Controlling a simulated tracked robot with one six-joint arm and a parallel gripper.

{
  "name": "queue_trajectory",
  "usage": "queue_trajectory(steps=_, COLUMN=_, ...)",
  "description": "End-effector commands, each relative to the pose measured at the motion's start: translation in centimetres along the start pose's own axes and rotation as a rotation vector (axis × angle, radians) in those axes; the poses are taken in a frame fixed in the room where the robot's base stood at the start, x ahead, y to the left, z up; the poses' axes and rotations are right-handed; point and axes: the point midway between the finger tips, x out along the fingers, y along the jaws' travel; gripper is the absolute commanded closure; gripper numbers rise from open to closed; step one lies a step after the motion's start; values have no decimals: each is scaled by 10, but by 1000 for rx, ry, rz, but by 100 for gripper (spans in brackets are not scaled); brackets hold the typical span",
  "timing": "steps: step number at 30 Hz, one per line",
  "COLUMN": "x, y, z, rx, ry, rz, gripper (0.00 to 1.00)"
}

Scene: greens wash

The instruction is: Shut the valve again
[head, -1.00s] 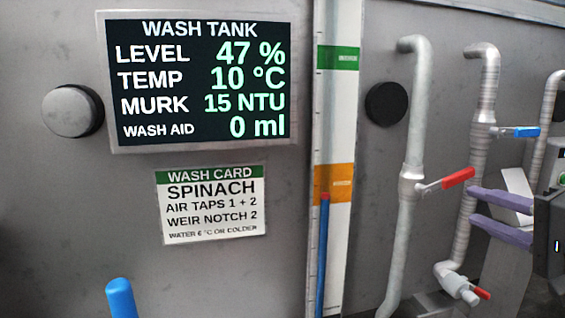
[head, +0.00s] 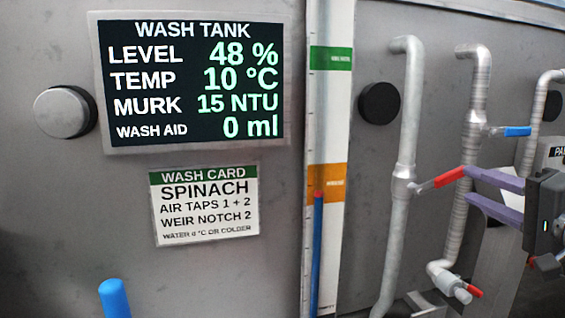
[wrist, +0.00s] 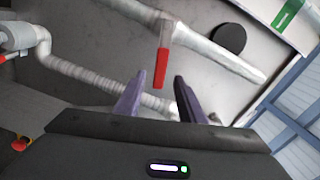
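A red-handled lever valve (head: 448,177) sits on the left grey pipe, its lever sticking out to the right across the pipe. A blue-handled valve (head: 517,131) is on the middle pipe, and a small red-tipped tap (head: 474,290) is at that pipe's foot. My gripper (head: 470,186) has two purple fingers, apart and empty, with their tips close to the red lever's end. In the wrist view the red lever (wrist: 161,68) lies just ahead of the gap between the fingers (wrist: 160,84). Whether they touch it, I cannot tell.
The wash tank display (head: 194,80) reads level 48 %, temp 10 °C, murk 15 NTU, wash aid 0 ml. A wash card (head: 204,205) hangs below it. A level gauge (head: 318,250) shows blue up to the orange band. A black round knob (head: 379,103) is on the wall.

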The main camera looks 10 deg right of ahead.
Motion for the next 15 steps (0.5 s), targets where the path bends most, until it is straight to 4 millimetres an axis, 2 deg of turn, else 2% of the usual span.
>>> queue_trajectory(steps=15, x=60, y=1, z=0, rx=2, ry=-2, rz=0, gripper=64)
